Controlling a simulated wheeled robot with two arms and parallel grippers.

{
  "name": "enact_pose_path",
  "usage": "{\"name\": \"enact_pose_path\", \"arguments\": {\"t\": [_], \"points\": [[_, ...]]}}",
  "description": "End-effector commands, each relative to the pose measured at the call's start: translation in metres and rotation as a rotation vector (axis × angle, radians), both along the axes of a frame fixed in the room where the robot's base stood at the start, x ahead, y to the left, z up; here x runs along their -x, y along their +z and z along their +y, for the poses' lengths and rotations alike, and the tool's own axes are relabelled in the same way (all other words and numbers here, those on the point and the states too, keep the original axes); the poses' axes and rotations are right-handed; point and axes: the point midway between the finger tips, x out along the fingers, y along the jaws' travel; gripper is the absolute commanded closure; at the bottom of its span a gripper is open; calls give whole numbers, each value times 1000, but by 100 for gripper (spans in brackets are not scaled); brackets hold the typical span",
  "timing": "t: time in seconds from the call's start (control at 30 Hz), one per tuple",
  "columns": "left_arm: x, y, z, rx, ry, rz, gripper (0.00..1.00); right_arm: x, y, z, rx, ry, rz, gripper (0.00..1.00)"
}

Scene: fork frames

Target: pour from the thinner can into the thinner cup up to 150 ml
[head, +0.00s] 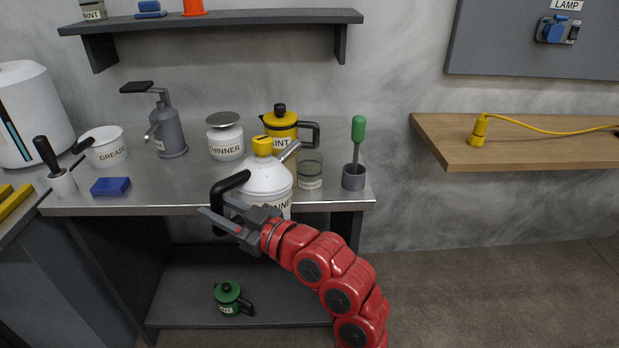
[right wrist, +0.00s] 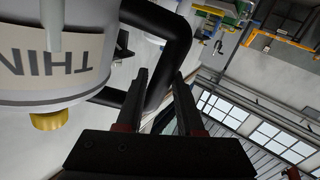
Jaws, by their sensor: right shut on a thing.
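The thinner can (head: 265,178) is white with a yellow cap, a black handle and a spout that points right. It is about upright at the bench's front edge and hides part of that edge. My right gripper (head: 224,213) is shut on its black handle, at the can's left. In the right wrist view the fingers (right wrist: 162,85) are at the handle (right wrist: 172,30), beside the can's label (right wrist: 50,62). My left gripper is out of view.
Behind the can stand a yellow paint pot (head: 280,124) and a white thinner jar (head: 226,143). A grey holder (head: 353,178) with a green-handled tool is right of the cup. Grease pot (head: 107,152), grey pump can (head: 170,135) and blue block (head: 110,187) are farther left.

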Motion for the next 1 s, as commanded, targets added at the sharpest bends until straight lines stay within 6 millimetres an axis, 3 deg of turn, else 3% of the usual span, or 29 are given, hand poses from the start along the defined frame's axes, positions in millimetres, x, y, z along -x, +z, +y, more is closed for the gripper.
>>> {"name": "enact_pose_path", "arguments": {"t": [1.0], "points": [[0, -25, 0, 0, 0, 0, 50, -19, -4, -17, -2, -2, -9, 100]]}}
